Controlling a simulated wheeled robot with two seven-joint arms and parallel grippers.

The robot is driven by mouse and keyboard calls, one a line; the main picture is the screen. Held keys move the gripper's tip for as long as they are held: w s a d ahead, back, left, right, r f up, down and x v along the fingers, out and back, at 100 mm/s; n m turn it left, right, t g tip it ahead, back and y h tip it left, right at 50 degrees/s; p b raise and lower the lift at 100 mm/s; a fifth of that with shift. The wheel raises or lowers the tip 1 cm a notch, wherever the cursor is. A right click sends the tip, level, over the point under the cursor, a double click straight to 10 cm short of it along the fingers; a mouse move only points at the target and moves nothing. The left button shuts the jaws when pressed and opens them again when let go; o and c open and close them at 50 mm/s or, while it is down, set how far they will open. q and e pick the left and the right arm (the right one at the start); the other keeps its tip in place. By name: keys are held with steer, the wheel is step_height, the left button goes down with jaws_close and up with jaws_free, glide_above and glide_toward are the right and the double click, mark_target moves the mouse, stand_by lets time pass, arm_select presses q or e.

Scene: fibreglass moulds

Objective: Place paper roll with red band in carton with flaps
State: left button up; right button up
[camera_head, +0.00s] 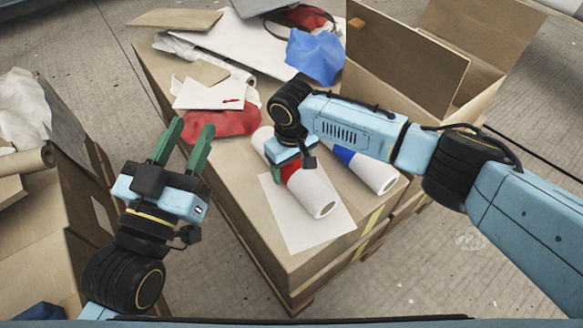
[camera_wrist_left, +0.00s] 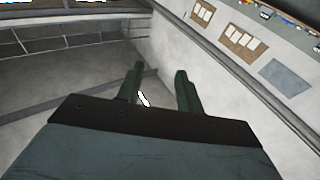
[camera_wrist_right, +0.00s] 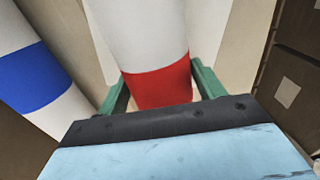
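The paper roll with red band (camera_head: 313,193) lies on a white sheet on the cardboard-topped stack; it also shows in the right wrist view (camera_wrist_right: 160,85). My right gripper (camera_head: 288,168) is over the roll, with its green fingers (camera_wrist_right: 160,90) on either side of the red band. Their tips are partly hidden, so I cannot tell whether they press on it. The carton with flaps (camera_head: 405,62) stands open at the back right, its inside mostly hidden. My left gripper (camera_head: 185,140) is open and empty, left of the stack.
A roll with a blue band (camera_head: 372,173) lies just right of the red-banded one. A blue cloth (camera_head: 315,55), a red cloth (camera_head: 225,122) and loose sheets cover the stack's back. Another carton (camera_head: 55,215) stands at the left. Open floor lies at the front.

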steer(key=c, duration=0.7)
steer(key=shift+c, duration=1.4)
steer(key=shift+r, duration=0.15)
